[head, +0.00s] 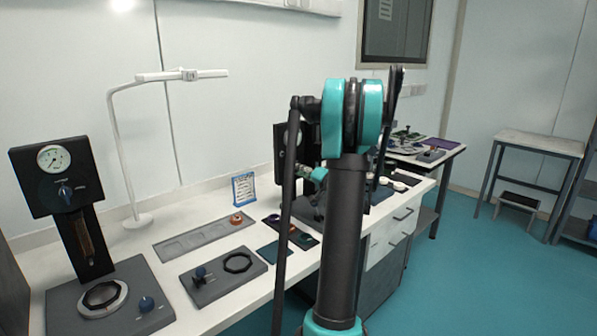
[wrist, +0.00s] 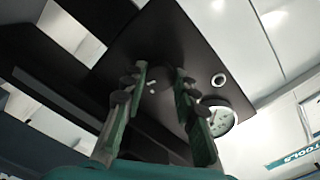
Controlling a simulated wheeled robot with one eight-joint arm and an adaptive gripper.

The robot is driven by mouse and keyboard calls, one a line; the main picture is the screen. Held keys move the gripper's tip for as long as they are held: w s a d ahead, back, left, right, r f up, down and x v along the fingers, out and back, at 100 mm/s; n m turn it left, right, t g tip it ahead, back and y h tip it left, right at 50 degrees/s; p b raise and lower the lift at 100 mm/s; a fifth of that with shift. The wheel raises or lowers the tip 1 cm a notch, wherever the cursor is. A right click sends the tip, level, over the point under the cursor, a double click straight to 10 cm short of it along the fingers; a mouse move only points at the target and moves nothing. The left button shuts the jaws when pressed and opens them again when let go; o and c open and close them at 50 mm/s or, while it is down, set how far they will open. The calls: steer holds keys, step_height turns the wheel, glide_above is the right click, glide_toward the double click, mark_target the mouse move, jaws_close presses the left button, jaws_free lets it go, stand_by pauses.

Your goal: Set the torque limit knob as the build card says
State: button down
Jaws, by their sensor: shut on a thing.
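A blue-framed card (head: 243,188) stands upright at the back of the bench in the head view; its writing is too small to read. A dark upright panel (head: 282,132) with a gauge stands behind my arm and is partly hidden by it. In the wrist view the dark panel (wrist: 215,65) fills the middle, with a round white gauge (wrist: 219,118) to the right of my fingers. My gripper (wrist: 160,78) is at the panel, its fingers shut on a dark knob (wrist: 157,62). The knob is mostly in shadow, and its pointer and scale cannot be read.
A second gauge stand (head: 58,180) with a dial and knob is at the left end of the bench. A white lamp (head: 138,220), a grey tray (head: 195,236) and a dark fixture plate (head: 215,282) lie between it and my arm. Open floor (head: 470,260) is at right.

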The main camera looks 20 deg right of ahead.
steer(key=shift+m, duration=0.7)
steer(key=c, duration=1.2)
jaws_free()
steer(key=v, duration=1.2)
